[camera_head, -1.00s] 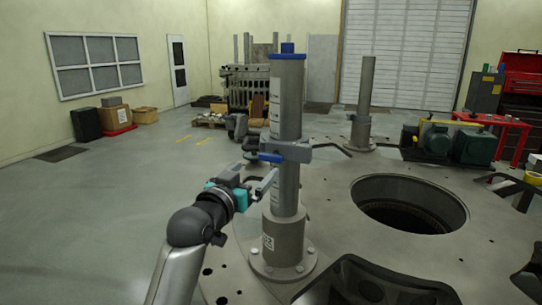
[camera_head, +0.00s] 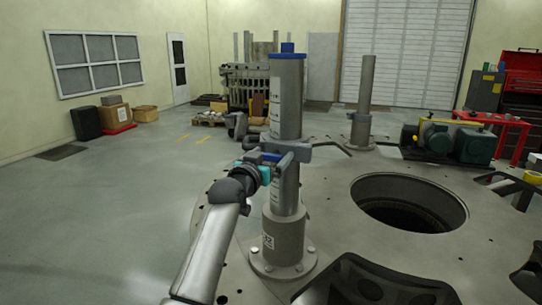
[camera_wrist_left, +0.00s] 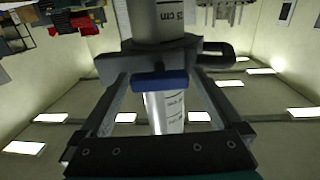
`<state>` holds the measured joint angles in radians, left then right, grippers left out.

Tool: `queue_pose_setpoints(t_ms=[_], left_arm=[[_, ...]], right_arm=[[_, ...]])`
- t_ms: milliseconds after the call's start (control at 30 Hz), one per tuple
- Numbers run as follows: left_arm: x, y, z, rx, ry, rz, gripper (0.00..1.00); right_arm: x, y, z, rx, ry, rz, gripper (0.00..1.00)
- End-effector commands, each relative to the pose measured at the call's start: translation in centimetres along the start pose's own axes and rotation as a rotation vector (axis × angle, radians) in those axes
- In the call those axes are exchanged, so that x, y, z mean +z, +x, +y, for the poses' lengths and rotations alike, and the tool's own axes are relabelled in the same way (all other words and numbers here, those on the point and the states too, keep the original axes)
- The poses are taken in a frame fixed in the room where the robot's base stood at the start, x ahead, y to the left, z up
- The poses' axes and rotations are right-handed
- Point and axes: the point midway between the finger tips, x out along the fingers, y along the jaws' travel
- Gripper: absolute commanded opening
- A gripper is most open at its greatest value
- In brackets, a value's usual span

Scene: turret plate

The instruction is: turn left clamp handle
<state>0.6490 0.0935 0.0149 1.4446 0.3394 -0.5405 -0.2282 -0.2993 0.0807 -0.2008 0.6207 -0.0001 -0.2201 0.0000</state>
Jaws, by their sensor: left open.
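The left clamp handle (camera_wrist_left: 160,80) is a short blue bar in front of the grey clamp (camera_wrist_left: 220,62), which sits around an upright metal post (camera_wrist_left: 165,105) with a centimetre scale. In the head view the clamp (camera_head: 297,151) is midway up the post (camera_head: 288,100), and the blue handle is largely hidden by my gripper. My left gripper (camera_head: 275,163) is at the clamp. In the wrist view its two fingers stand apart, one on each side of the blue handle, with a gap visible on both sides. My right gripper is in neither view.
The post rises from a bolted flange (camera_head: 283,262) on a wide grey plate (camera_head: 335,215). A large round hole (camera_head: 408,205) lies to the right. A second post (camera_head: 364,95) stands behind. A green motor unit (camera_head: 470,145) and red table (camera_head: 515,128) are at the right.

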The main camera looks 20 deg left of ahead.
Motion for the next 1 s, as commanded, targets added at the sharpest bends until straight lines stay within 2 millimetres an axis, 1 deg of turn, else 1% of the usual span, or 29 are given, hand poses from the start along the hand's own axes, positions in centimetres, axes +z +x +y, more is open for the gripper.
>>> queue_pose_setpoints(t_ms=[333, 1000], left_arm=[[-0.02, 0.19, 0.03, 0.0, -0.001, 0.001, 1.0], [0.0, 0.17, 0.0, 0.0, -0.001, 0.0, 0.25]], right_arm=[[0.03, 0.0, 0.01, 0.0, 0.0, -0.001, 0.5], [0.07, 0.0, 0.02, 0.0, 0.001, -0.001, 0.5]])
